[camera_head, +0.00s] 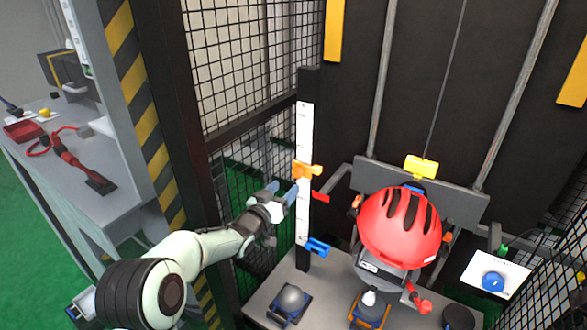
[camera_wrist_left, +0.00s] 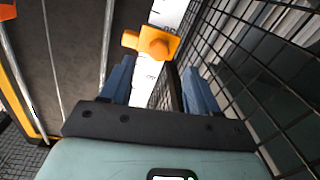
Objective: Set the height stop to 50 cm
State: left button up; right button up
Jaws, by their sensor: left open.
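The height stop (camera_head: 304,170) is an orange block with a knob on an upright white scale (camera_head: 303,125). It also shows in the left wrist view (camera_wrist_left: 158,44), just beyond my fingertips. The scale's figures are too small to read. My left gripper (camera_head: 286,194) is open, just below and left of the stop in the head view. In the left wrist view the blue fingers of the left gripper (camera_wrist_left: 158,72) stand apart with the scale between their lines of sight; whether they touch anything is unclear. My right gripper is not in view.
A red pointer (camera_head: 320,198) and a blue clamp (camera_head: 318,246) sit lower by the scale. A red helmet (camera_head: 400,226) on a carriage stands to the right. Black mesh (camera_head: 235,60) flanks the scale.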

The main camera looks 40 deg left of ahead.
aim_at(296, 175)
pick_arm(q)
jog(key=w, duration=0.2)
jog(key=w+p, duration=0.1)
jog(key=w, duration=0.2)
jog(key=w+a+p, duration=0.1)
jog(key=w, duration=0.1)
jog(key=shift+w+a+r, duration=0.1)
jog(key=shift+w+r, duration=0.1)
grip_shut()
